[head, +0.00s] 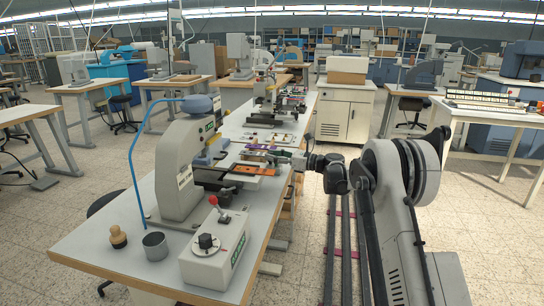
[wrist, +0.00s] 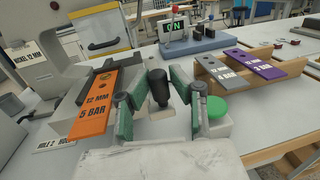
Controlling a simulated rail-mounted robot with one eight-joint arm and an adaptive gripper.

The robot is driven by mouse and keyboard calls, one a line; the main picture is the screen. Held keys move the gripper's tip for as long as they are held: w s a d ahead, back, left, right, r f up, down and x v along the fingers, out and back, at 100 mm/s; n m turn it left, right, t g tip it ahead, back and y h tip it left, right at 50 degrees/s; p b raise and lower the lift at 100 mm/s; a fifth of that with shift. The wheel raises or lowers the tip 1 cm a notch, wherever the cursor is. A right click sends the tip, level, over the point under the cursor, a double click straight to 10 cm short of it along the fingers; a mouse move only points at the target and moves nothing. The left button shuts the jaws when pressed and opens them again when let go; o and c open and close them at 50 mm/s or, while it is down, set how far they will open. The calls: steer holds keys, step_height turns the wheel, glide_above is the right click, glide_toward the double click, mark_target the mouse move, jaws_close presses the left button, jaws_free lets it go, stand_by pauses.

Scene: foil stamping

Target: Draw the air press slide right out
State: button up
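The grey air press (head: 178,170) stands on the near bench; part of it shows at the left of the wrist view (wrist: 28,55). An orange plate marked 12 MM, 5 BAR (wrist: 98,100) lies at the press and also shows in the head view (head: 254,170). A black upright knob (wrist: 158,88), apparently the slide's handle, stands on a pale block (wrist: 155,127). My gripper (wrist: 160,82) has its green-padded fingers apart on either side of the knob, with gaps showing. In the head view my gripper (head: 298,160) is at the bench's right edge; the slide is hard to make out there.
A green button (wrist: 216,107) is just right of my fingers. A wooden rack (wrist: 235,85) holds grey and purple plates. A control box with a dial (head: 214,248), a metal cup (head: 155,246) and a wooden-handled stamp (head: 118,236) stand at the bench's near end.

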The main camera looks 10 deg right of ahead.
steer(key=o, duration=0.3)
steer(key=shift+a, duration=0.1)
steer(key=v, duration=1.2)
